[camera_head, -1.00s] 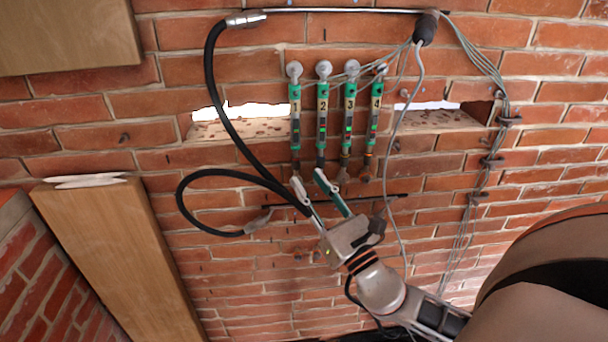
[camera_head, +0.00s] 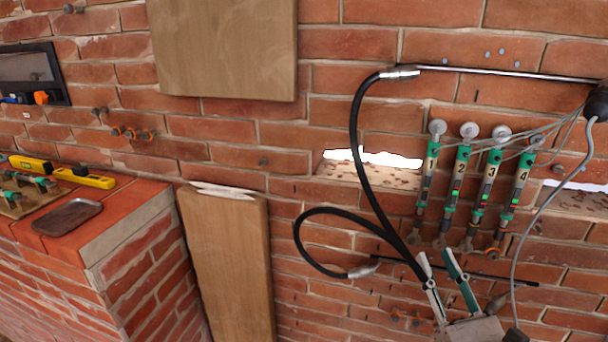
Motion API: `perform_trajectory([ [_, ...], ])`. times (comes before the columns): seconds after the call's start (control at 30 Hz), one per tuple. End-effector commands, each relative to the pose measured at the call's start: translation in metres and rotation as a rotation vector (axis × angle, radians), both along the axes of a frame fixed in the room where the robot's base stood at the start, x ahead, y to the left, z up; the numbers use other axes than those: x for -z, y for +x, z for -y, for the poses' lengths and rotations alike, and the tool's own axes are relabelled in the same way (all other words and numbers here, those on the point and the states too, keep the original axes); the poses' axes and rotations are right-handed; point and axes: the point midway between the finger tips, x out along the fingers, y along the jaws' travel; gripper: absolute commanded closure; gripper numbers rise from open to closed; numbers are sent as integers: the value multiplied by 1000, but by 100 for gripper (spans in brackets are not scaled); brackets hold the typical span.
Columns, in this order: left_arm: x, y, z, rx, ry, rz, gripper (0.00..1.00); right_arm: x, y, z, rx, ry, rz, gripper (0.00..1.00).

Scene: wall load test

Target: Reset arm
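My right gripper (camera_head: 437,254) is at the lower right, in front of the brick wall, its fingers pointing up. The two fingers, one pale and one dark green, stand apart with a gap between them, and I see nothing held in it. A black hose (camera_head: 357,130) hangs from a metal fitting at the top and runs down to the pale finger; a loop of black hose (camera_head: 300,238) lies to the left. Where they pass by the finger is hidden. My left gripper is not in view.
Several numbered green gauges (camera_head: 457,180) stand on the wall above the gripper, with grey cables (camera_head: 545,215) to the right. A wooden plank (camera_head: 228,265) leans left of the gripper. A brick ledge (camera_head: 135,210) at the left holds a dark tray (camera_head: 68,216) and yellow level (camera_head: 85,178).

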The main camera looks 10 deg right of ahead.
Motion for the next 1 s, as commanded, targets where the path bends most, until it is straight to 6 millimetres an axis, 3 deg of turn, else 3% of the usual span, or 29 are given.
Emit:
perform_trajectory([
  [0.17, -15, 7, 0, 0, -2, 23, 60, 18, -1, 4, -27, 169, -63, 70],
  [0.27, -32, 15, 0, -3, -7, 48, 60, 48, -4, 5, -65, 434, -152, 70],
  [0.37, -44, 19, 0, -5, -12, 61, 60, 91, -15, -2, -94, 785, -257, 70],
  [0.57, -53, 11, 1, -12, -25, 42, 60, 175, -57, -41, -79, 1523, -410, 70],
  [0.7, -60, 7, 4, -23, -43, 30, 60, 219, -99, -84, -1, 2050, -453, 70],
  [0.9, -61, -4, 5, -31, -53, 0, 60, 253, -154, -140, 177, 2663, -404, 70],
  [1.0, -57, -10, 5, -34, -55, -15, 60, 260, -170, -157, 250, 2842, -362, 70],
])
